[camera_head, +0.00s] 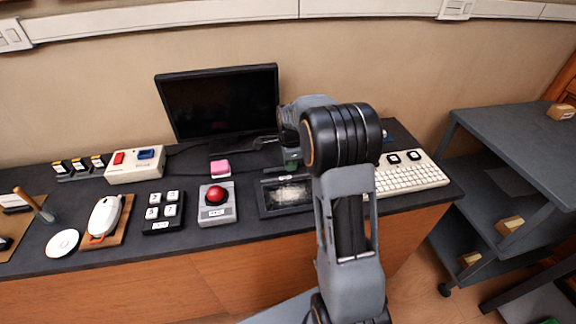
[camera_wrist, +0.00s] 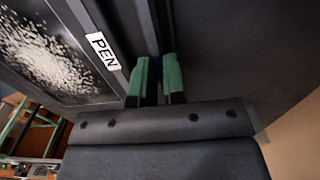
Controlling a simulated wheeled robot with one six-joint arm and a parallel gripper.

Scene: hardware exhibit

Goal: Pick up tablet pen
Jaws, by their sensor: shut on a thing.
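The graphics tablet (camera_head: 264,202) lies on the dark counter, with a speckled pale patch on its screen. In the wrist view the tablet (camera_wrist: 110,88) fills the left, with a white "PEN" label (camera_wrist: 103,50) beside my gripper. My gripper (camera_wrist: 154,78) has green finger pads and is shut on a thin dark tablet pen, mostly hidden between the pads. In the head view my gripper (camera_head: 291,162) is at the tablet's back edge, partly hidden by my arm. I cannot tell whether the pen is clear of the surface.
A monitor (camera_head: 220,100) stands behind. A red trackball (camera_head: 216,196) and a pink block (camera_head: 220,168) lie left of the tablet, and a white keyboard (camera_head: 412,178) lies right. Number keys (camera_head: 163,212) and a white mouse (camera_head: 104,215) are further left. A grey cart (camera_head: 520,130) stands right.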

